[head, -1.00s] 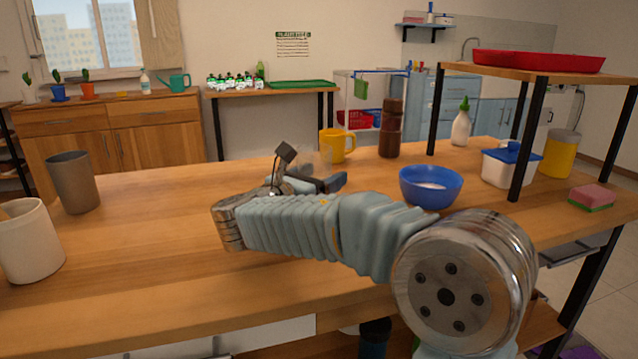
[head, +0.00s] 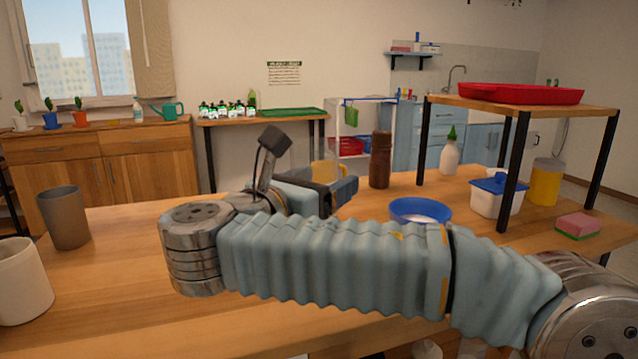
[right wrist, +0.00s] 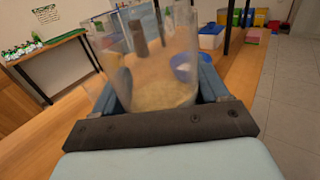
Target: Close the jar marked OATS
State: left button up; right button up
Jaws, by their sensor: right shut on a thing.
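A clear see-through jar (right wrist: 150,60) with a pale layer of grainy contents in its bottom stands out in the right wrist view. My right gripper (right wrist: 155,88) is shut around it, one finger on each side. In the head view the jar (head: 324,158) shows faintly beyond my right gripper (head: 332,190), in front of a yellow mug (head: 326,172). No OATS marking is readable, and no lid can be made out on the jar. Its top is cut off in the wrist view. My left gripper is not in view.
A brown bottle (head: 380,160), a blue bowl (head: 420,211) and a blue-lidded white tub (head: 495,196) stand to the right. A raised shelf (head: 520,103) carries a red tray (head: 520,93). A grey-brown cup (head: 63,218) and a cream cup (head: 22,280) stand left.

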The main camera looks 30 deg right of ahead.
jog(key=o, duration=0.7)
jog(key=c, duration=0.9)
jog(key=shift+s, duration=0.1)
